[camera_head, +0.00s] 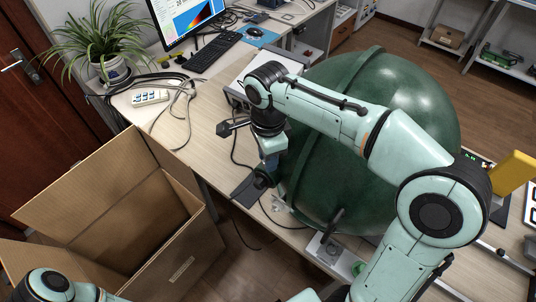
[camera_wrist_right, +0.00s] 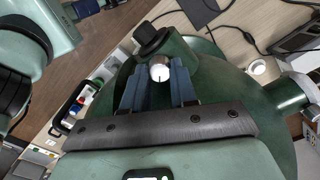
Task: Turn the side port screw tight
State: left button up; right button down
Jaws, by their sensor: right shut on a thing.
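The large dark green integrating sphere (camera_head: 420,85) stands on the wooden table behind my right arm. In the right wrist view, its green side port (camera_wrist_right: 184,52) sticks out from the sphere, and a silver side port screw (camera_wrist_right: 159,72) with a round white end shows there. My right gripper (camera_wrist_right: 158,80) has its blue fingers on either side of the screw and is shut on it. In the head view, my right gripper (camera_head: 268,168) is at the sphere's left side, and the screw is hidden. My left gripper is not in view; only part of my left arm shows at bottom left.
An open cardboard box (camera_head: 165,205) stands on the floor at left. A potted plant (camera_head: 108,60), a monitor (camera_head: 190,15), a keyboard (camera_head: 213,50) and loose cables lie along the table's far left. A yellow object (camera_head: 511,172) stands at right. A black knob (camera_wrist_right: 150,37) is beside the port.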

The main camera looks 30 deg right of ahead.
jog(key=shift+m, duration=0.8)
jog(key=c, duration=1.2)
grip_release()
jog(key=shift+o, duration=0.2)
jog(key=shift+r, duration=0.1)
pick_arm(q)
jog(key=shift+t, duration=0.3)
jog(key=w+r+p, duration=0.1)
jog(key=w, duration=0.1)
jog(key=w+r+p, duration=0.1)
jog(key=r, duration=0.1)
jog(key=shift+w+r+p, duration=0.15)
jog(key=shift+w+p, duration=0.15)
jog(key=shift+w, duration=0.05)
pick_arm(e)
notch_tip(320, 180, up, 13)
jog(key=shift+r, duration=0.15)
